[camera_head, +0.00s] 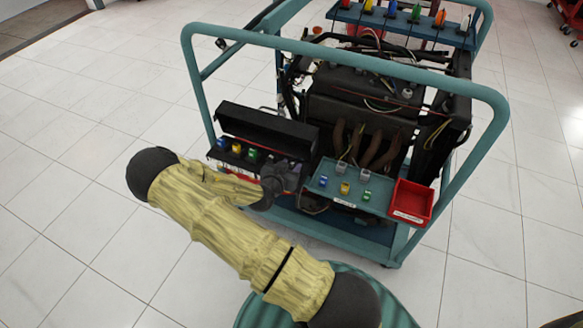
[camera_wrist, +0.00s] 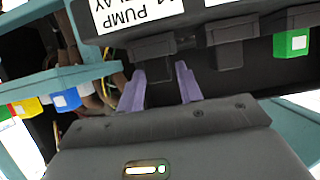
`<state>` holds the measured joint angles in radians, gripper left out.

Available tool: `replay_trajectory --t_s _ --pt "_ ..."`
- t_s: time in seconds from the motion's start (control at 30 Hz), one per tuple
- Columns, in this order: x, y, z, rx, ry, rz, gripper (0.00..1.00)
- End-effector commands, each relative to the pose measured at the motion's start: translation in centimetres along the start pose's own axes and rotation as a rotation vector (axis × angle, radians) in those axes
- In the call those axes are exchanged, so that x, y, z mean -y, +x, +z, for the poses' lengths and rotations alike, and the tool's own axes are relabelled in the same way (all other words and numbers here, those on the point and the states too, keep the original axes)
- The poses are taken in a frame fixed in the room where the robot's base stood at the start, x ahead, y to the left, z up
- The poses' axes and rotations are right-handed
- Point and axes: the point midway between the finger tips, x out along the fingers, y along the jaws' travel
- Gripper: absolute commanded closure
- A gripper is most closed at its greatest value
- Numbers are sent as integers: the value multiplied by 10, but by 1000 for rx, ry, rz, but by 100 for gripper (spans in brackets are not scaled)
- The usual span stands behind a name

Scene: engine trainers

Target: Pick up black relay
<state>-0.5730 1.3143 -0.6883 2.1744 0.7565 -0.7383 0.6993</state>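In the wrist view my gripper (camera_wrist: 160,72) shows two purple fingers apart, with a visible gap between them. A dark block (camera_wrist: 150,47), which looks like the black relay, sits just beyond the fingertips, under a white label reading "PUMP ... RELAY". I cannot tell whether the fingers touch it. A second dark block (camera_wrist: 228,55) is to its right. In the head view my gripper (camera_head: 275,182) is at the front right of the open black box (camera_head: 268,127). The relay is hidden or too dark to tell there.
A green relay (camera_wrist: 291,43) is right of the dark blocks. Blue (camera_head: 221,143) and yellow (camera_head: 237,148) relays stand in the box. A teal tray (camera_head: 375,205) with several small relays and a red bin (camera_head: 411,201) are to the right. Teal cart rails (camera_head: 345,52) surround the engine.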

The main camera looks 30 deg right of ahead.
Motion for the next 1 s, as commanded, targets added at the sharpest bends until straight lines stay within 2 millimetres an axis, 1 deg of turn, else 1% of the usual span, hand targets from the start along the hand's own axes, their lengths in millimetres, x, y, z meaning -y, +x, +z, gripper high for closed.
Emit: replay_trajectory --t_s 0.03,0.13,0.17,0.43,0.57,0.67,0.9,1.0 --pt "0 0 0 0 0 0 75" --pt "0 0 0 0 0 1 94" --pt "0 0 0 0 0 1 97" --pt "0 0 -2 0 1 0 97" --pt "0 -4 -11 -1 2 0 97" --pt "0 -10 -25 -1 4 0 97" --pt "0 -29 -69 -1 4 -1 97" --pt "0 -34 -83 -1 3 0 97"
